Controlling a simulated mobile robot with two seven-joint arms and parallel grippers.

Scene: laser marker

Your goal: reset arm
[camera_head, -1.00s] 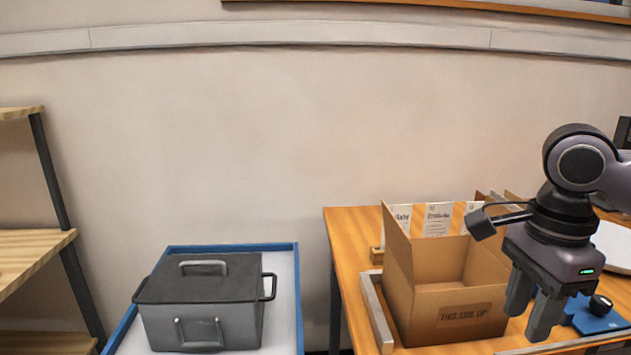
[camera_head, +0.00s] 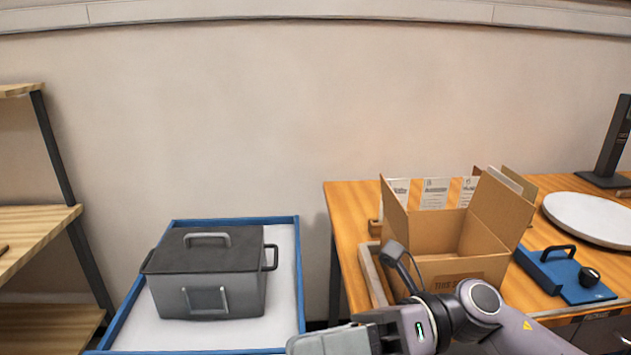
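My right arm comes in from the lower right, and its gripper (camera_head: 318,340) lies low at the bottom edge, pointing left. It is in front of the open cardboard box (camera_head: 455,270), and its fingers are seen from the side and partly cut off by the frame, so their spacing does not show. No object shows between them. My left gripper is not in view.
A grey lidded box (camera_head: 208,275) sits in a blue-rimmed tray (camera_head: 298,262) at left. The wooden table (camera_head: 347,215) holds the cardboard box, a blue fixture with a black knob (camera_head: 566,273) and a white round plate (camera_head: 595,217). Wooden shelves (camera_head: 35,230) stand far left.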

